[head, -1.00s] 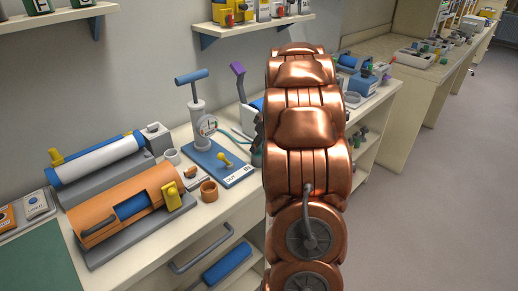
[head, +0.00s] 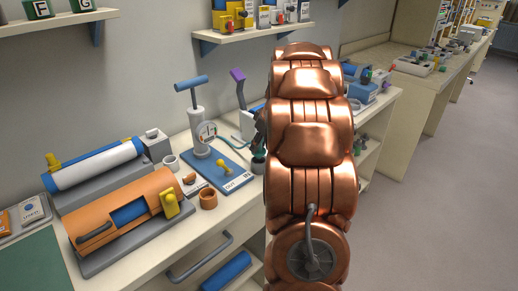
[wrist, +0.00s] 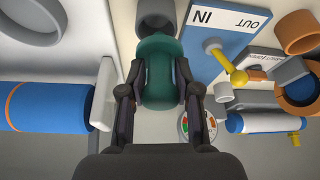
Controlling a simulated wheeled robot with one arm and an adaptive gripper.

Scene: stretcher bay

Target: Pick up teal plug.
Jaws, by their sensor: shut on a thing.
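The teal plug (wrist: 160,72) is rounded, with a narrower neck, and sits between the two dark fingers in the wrist view. My gripper (wrist: 159,88) is shut on it, one finger on each side. A grey cylindrical piece (wrist: 156,18) is at the plug's neck end; I cannot tell whether they touch. In the head view my copper arm hides most of the gripper and plug. Only a dark sliver of the gripper shows at the arm's left edge, above the bench.
The blue IN/OUT board (head: 216,172) with a yellow lever and gauge pump is close by. An orange ring (head: 208,199), an orange cylinder unit (head: 128,210) and a blue-white roller (head: 95,165) stand left. A wall shelf (head: 250,32) is above.

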